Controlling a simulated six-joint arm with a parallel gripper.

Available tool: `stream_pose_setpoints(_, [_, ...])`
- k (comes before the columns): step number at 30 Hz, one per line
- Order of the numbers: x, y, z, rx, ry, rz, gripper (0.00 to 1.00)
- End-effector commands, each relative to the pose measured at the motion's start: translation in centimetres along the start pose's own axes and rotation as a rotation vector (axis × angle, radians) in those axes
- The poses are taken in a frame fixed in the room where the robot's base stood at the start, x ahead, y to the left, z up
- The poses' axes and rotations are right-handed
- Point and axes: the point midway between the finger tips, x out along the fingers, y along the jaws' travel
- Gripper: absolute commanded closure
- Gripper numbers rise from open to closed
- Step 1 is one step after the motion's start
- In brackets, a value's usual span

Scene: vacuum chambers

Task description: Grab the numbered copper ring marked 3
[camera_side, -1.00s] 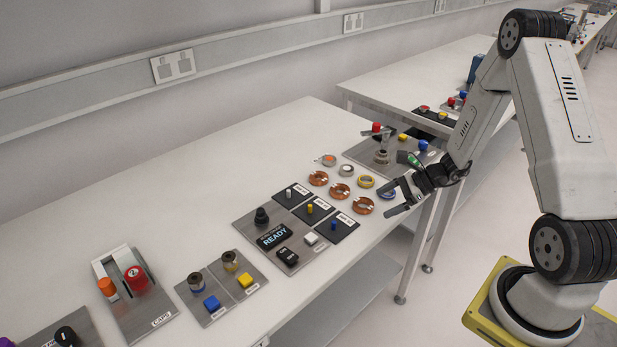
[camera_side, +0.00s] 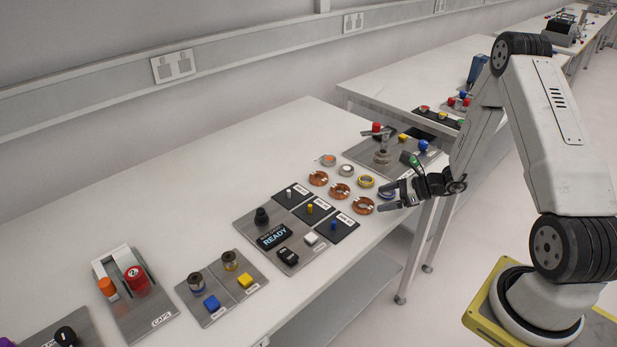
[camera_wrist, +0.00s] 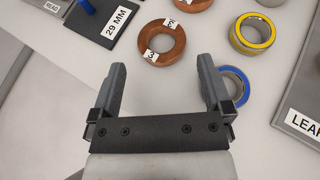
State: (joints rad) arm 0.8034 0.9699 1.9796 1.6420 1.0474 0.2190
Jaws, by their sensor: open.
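The copper ring marked 3 (camera_wrist: 175,48) lies flat on the bench in the wrist view, with white tags on it, one reading 3. In the side view it is the front one of the copper rings (camera_side: 364,206). My gripper (camera_wrist: 165,80) is open and empty, its two fingers apart and pointing toward the ring. The ring lies beyond the fingertips, roughly in line with the gap. In the side view my gripper (camera_side: 384,200) hangs just right of the ring, apart from it.
A blue ring (camera_wrist: 243,87) lies close by my right finger in the wrist view. A yellow ring (camera_wrist: 236,42) lies beyond it. Another copper ring (camera_wrist: 190,3) is at the top edge. A black plate labelled 29 MM (camera_wrist: 112,38) with a blue peg stands at left.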

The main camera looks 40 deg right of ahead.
Motion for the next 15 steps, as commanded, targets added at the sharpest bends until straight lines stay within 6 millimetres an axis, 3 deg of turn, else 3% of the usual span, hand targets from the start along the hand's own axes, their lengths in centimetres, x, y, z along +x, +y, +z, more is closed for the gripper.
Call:
stream_pose_setpoints(5, [0.5, 0.0, -0.1, 0.0, 0.001, 0.001, 0.0])
stream_pose_setpoints(15, [4.2, 0.0, -0.3, -0.002, 0.002, 0.003, 0.0])
